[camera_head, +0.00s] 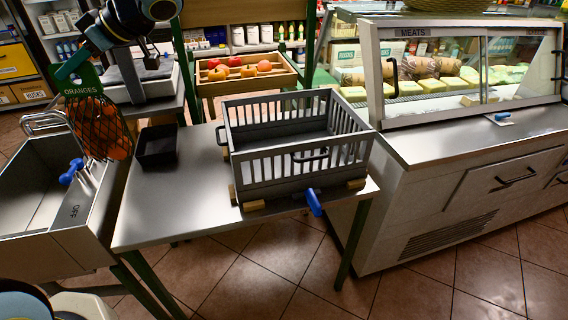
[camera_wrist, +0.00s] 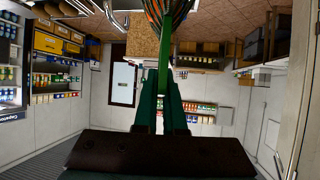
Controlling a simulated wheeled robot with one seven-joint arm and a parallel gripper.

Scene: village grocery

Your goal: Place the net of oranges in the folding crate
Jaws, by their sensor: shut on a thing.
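The net of oranges (camera_head: 104,130) hangs upright at the left, with a green tag marked ORANGES at its top. My gripper (camera_head: 70,67) is shut on the top of the net, by the tag. In the wrist view, the fingers of my gripper (camera_wrist: 163,108) close on a green strip, and part of the net (camera_wrist: 168,12) shows at the top edge. The grey folding crate (camera_head: 286,170) stands on the steel table to the right of the net, its slatted walls up and its inside empty. The net is apart from the crate, in front of the sink edge in the picture.
A small black tray (camera_head: 157,146) lies on the steel table (camera_head: 185,215) left of the crate. A steel sink (camera_head: 40,190) with a blue lever (camera_head: 71,171) is at the left. A glass meat counter (camera_head: 440,140) stands at the right. A fruit shelf (camera_head: 245,82) is behind.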

